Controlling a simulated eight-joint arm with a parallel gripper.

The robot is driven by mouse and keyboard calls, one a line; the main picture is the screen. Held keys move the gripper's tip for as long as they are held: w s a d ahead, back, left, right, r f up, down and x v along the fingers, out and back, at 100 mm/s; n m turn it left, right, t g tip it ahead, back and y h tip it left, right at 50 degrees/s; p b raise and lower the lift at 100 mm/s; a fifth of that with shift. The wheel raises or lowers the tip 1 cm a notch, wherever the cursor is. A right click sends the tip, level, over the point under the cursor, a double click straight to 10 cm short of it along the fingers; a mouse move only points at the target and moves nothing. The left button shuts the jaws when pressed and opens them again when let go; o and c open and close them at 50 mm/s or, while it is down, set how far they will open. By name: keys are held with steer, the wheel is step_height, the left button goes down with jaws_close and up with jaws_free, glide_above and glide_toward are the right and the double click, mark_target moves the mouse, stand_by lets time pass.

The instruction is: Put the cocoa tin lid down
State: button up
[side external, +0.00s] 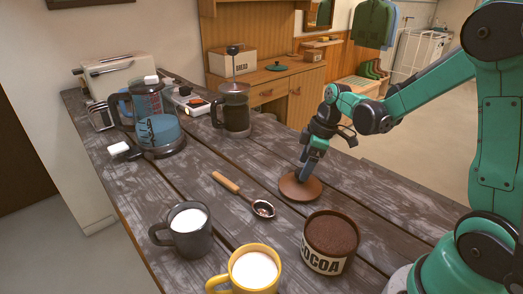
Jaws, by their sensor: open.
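The cocoa tin lid (292,191) is a round brown disc. It appears to lie flat on the grey plank table, behind the open cocoa tin. My gripper (305,177) is directly over the lid, pointing down, with its fingertips at or just above the lid's top. The gripper is open; whether the fingers still touch the lid I cannot tell. The cocoa tin (328,262) has a cream "COCOA" label and is full of brown powder.
A scoop with a wooden handle (227,183) lies left of the lid. A dark mug (182,241) and a yellow mug (247,284) of white liquid stand at the front. The table behind the lid is clear.

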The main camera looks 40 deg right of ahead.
mark_target(314, 184)
steer(key=v, duration=0.9)
steer(key=s+a+m+t+h, duration=0.2)
steer(key=s+a+m+t, duration=0.2)
steer(key=a+m, duration=0.4)
steer(key=s+a, duration=0.1)
steer(key=a, duration=0.2)
steer(key=shift+t, duration=0.4)
